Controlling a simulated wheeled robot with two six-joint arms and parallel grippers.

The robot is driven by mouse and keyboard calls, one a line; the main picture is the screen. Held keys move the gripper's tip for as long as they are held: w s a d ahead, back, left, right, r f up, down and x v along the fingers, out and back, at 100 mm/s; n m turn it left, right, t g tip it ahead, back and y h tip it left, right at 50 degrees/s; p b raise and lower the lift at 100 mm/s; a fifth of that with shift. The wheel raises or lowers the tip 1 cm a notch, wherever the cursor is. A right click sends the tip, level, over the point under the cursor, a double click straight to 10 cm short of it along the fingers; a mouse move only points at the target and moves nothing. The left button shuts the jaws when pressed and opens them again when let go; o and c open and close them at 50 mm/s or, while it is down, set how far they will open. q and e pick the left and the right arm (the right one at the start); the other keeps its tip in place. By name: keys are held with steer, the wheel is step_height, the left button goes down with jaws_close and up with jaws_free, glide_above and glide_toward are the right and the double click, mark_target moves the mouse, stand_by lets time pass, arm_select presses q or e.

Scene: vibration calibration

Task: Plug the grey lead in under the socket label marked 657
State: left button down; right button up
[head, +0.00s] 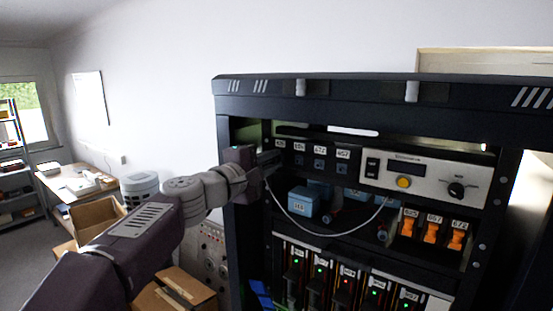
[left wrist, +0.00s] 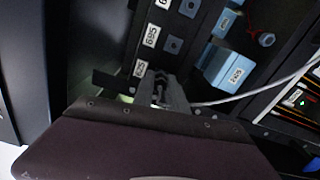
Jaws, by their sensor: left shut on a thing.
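A row of small blue-grey sockets runs along the dark panel, with white labels above them. The label at the right end (head: 343,154) reads 657, with its socket (head: 342,168) empty below it; the label left of it reads 672. My left gripper (head: 268,160) is shut at the left end of this row. In the left wrist view its fingers (left wrist: 160,92) lie close to the label 625 (left wrist: 140,68). The pale grey lead (head: 318,235) hangs in a loop from the gripper to the right; its plug is hidden between the fingers. My right gripper is out of view.
A control unit (head: 438,176) with a yellow button and black knob is right of the sockets. Blue boxes (head: 304,201) stand on the shelf below. Orange labelled parts (head: 432,231) are at lower right. The rack's left post (head: 229,195) is beside my arm.

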arm_select(q)
steer(key=shift+n, duration=1.2)
steer(key=shift+r, duration=0.1)
steer(key=shift+n+p, duration=0.45)
steer(key=shift+n, duration=1.55)
steer(key=n+p, duration=0.1)
steer(key=n, duration=0.3)
steer(key=shift+p, duration=0.3)
steer(key=shift+n, duration=1.1)
